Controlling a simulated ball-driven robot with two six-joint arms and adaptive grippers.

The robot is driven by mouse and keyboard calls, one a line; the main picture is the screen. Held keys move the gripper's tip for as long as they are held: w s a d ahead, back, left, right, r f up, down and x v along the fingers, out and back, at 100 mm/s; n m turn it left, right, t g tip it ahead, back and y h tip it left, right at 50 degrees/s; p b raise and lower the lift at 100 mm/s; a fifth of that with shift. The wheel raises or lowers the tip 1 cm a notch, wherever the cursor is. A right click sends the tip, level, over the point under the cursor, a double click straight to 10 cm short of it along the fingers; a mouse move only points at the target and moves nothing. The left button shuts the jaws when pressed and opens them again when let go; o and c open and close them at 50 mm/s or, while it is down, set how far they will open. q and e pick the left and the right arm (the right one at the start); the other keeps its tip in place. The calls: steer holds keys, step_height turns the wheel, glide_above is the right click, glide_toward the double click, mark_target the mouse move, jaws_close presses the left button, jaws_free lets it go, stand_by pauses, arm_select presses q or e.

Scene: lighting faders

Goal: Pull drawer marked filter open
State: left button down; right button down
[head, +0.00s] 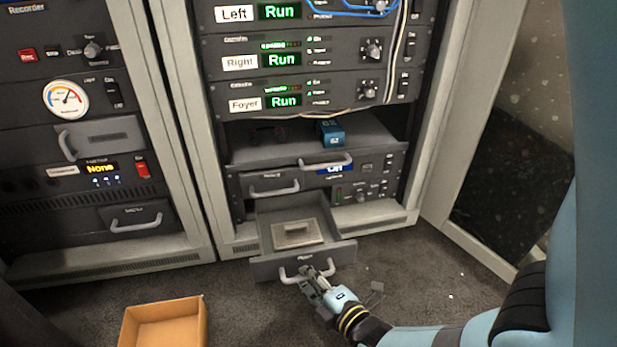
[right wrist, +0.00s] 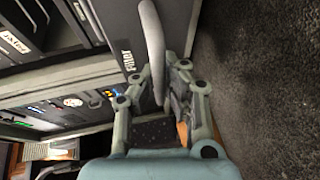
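The drawer marked Filter (head: 340,254) is at the bottom of the middle rack and stands well out, its inside showing. A flat beige-grey piece (head: 297,233) lies in it. Its pale curved handle (head: 288,279) is on the front, and my right gripper (head: 317,272) is at this handle. In the right wrist view, the word Filter reads on the drawer front (right wrist: 112,30), and the handle (right wrist: 152,45) runs between the two fingers of my right gripper (right wrist: 160,78), which appear closed on it. My left gripper is not in view.
An orange-brown open box (head: 165,322) stands on the carpet at the lower left. Another drawer with a handle (head: 274,188) is shut above. A blue box (head: 331,133) sits on a shelf.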

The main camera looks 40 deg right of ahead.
steer(key=c, duration=1.4)
jaws_free()
steer(key=shift+r, duration=0.1)
